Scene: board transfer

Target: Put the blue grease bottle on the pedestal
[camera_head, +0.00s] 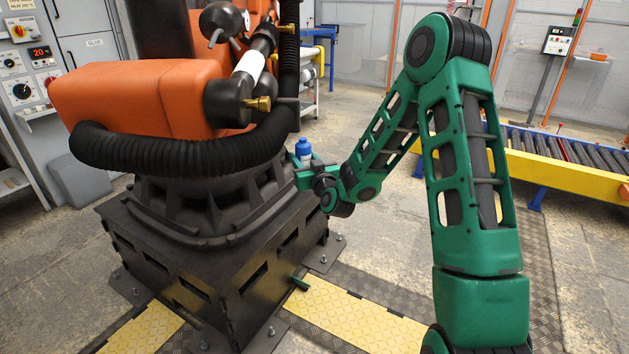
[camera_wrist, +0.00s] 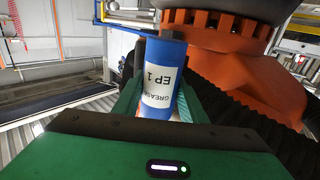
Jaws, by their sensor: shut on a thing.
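The blue grease bottle (camera_head: 302,147) shows in the head view between the fingers of my gripper (camera_head: 303,168). In the wrist view the bottle (camera_wrist: 180,48) stands between the green fingers (camera_wrist: 163,105), its white label reading "GREASE EP 1" upside down. My gripper is shut on it. The black pedestal (camera_head: 205,285) bears the big orange robot. The bottle appears at the right side of the robot's dark round base, near the pedestal's right back corner. I cannot tell whether it touches any surface; its bottom is hidden by my gripper.
The orange robot arm (camera_head: 150,98) and its black ribbed hose (camera_head: 180,155) hang over the pedestal, close to the bottle. A control cabinet (camera_head: 25,75) stands at left. A yellow-railed roller conveyor (camera_head: 575,178) is at right. Yellow floor plates (camera_head: 350,318) lie in front.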

